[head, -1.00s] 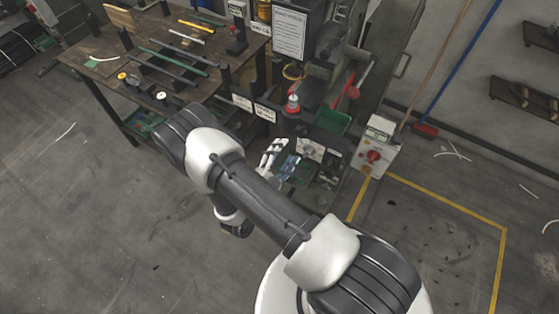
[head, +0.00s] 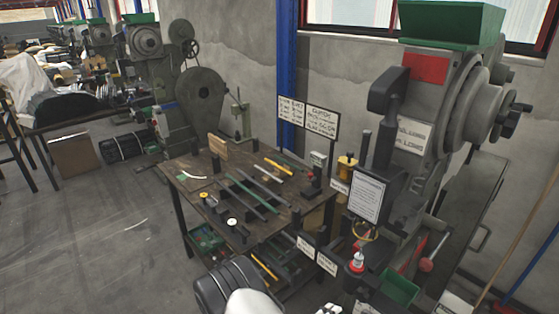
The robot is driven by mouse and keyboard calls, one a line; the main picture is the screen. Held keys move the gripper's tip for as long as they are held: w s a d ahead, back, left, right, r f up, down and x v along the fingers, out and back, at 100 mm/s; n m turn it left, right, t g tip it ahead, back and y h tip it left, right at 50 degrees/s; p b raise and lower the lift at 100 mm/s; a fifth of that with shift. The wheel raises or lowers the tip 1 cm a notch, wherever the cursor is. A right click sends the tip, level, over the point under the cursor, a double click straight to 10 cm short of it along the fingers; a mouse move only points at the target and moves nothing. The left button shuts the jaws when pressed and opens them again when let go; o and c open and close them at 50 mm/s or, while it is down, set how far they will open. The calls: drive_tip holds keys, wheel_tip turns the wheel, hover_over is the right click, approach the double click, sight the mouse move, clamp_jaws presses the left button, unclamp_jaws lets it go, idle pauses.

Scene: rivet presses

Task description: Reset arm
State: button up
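Only a part of my own arm (head: 236,288) shows, at the bottom edge of the head view: a dark grey, ribbed joint and a white link. My gripper is out of the picture, so its opening and anything in it cannot be seen. The arm part stands in front of the lower side of a workbench (head: 183,181). I cannot tell the distance between them.
The workbench carries rods, tools and a wooden block (head: 218,146). A large grey press (head: 440,110) with a green hopper (head: 452,20) stands at right. A red-capped bottle (head: 357,261) and green bin (head: 399,289) sit below it. Open floor (head: 90,240) lies at left.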

drive_tip(key=s+d+r+m+g+y, duration=0.1)
drive_tip(key=s+d+r+m+g, duration=0.2)
drive_tip(key=r+m, duration=0.5)
drive_tip(key=s+d+r+m+g+y, duration=0.1)
drive_tip(key=s+r+m+g, duration=0.4)
drive_tip(key=m, duration=0.5)
drive_tip(key=s+d+r+m+g+y, duration=0.1)
drive_tip(key=s+d+r+m+g, duration=0.15)
drive_tip(key=r+m+g, duration=0.4)
drive_tip(key=s+a+r+m+t+y, duration=0.4)
drive_tip(key=a+r+m+y, duration=0.1)
drive_tip(key=m, duration=0.7)
drive_tip(key=s+a+r+m+t+y, duration=0.4)
drive_tip(key=a+r+m+y, duration=0.1)
drive_tip(key=m, duration=0.8)
drive_tip(key=shift+s+r+t+y, duration=0.15)
drive_tip(key=shift+r+t+y, duration=0.2)
drive_tip(key=shift+r+y, duration=0.5)
